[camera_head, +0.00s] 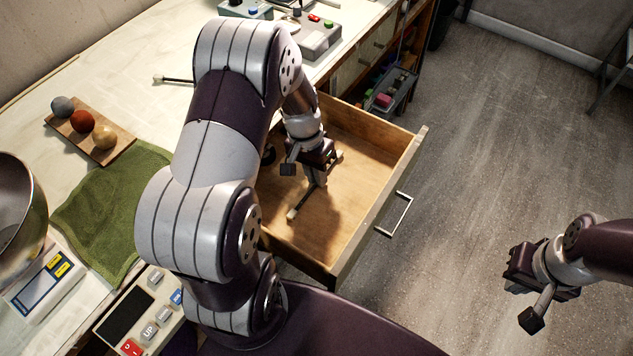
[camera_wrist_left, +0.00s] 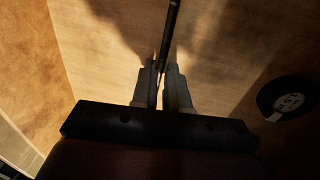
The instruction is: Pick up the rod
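A thin rod with a pale end (camera_head: 292,213) lies or is held low in the open wooden drawer (camera_head: 385,190). In the left wrist view the dark rod (camera_wrist_left: 171,25) runs down between my fingers. My left gripper (camera_head: 320,178) points down into the drawer. Its fingers (camera_wrist_left: 162,70) are close together with the rod between them and appear shut on it. Whether the rod is clear of the drawer floor I cannot tell. A similar pale-tipped rod (camera_head: 175,80) lies on the table, partly behind my left arm. My right gripper (camera_head: 535,285) is off to the right over the floor; its fingers are hidden.
A dark round item with a white label (camera_wrist_left: 287,97) lies in the drawer. The drawer walls surround my left gripper. On the table are a green cloth (camera_head: 105,215), a wooden board with balls (camera_head: 100,145), a metal bowl (camera_head: 20,210) and a scale (camera_head: 45,285).

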